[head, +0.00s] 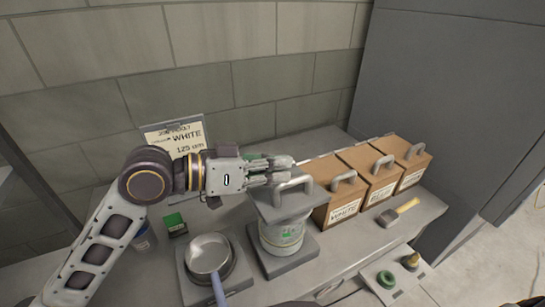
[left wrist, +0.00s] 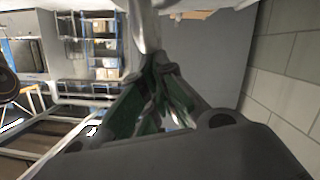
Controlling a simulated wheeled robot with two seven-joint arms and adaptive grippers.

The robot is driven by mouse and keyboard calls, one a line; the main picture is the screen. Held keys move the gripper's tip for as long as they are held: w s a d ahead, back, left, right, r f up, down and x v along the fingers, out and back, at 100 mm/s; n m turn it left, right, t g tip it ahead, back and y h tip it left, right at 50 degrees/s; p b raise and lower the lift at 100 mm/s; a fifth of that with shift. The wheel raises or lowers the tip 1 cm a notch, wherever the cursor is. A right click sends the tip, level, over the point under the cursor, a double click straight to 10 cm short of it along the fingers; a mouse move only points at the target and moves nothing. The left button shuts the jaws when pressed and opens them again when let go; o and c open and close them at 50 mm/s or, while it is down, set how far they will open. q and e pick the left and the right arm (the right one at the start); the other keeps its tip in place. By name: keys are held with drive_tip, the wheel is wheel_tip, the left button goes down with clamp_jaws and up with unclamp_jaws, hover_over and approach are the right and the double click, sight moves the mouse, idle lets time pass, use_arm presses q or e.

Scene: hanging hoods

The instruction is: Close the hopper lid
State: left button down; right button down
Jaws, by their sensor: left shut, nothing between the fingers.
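The hopper (head: 284,213) is a grey, square-topped piece with a bent grey handle (head: 307,183), above a green-and-white canister (head: 283,237) in the middle of the bench. I cannot tell how far its lid stands open, because my gripper covers its back edge. My left gripper (head: 287,168) reaches in from the left, just above and behind the hopper top, with its fingers shut and empty, close to the handle. In the left wrist view the fingers (left wrist: 157,95) are together, and a pale grey bar passes beyond them. My right gripper is not in view.
Several brown boxes (head: 345,207) with grey handles stand right of the hopper. A pan (head: 209,254) and a green box (head: 175,225) are to its left. A brush (head: 397,212) lies at right. A paper sign (head: 176,137) stands behind my left arm, before the block wall.

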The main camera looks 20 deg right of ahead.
use_arm(q)
drive_tip(key=shift+s+d+f+m, duration=0.1)
drive_tip(key=shift+s+f+m, duration=0.35)
drive_tip(key=shift+f, duration=0.1)
drive_tip(key=shift+s+f+m+t, duration=0.15)
drive_tip(key=shift+f+m+t, duration=0.1)
drive_tip(key=shift+f+t, duration=0.05)
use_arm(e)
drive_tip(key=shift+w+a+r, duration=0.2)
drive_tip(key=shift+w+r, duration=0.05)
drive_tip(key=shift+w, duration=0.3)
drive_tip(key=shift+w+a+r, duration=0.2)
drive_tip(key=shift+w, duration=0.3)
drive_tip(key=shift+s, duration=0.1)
use_arm(q)
drive_tip(key=shift+v, duration=1.15)
drive_tip(key=v, duration=0.9)
drive_tip(key=shift+a+r, duration=0.2)
drive_tip(key=shift+a, duration=0.1)
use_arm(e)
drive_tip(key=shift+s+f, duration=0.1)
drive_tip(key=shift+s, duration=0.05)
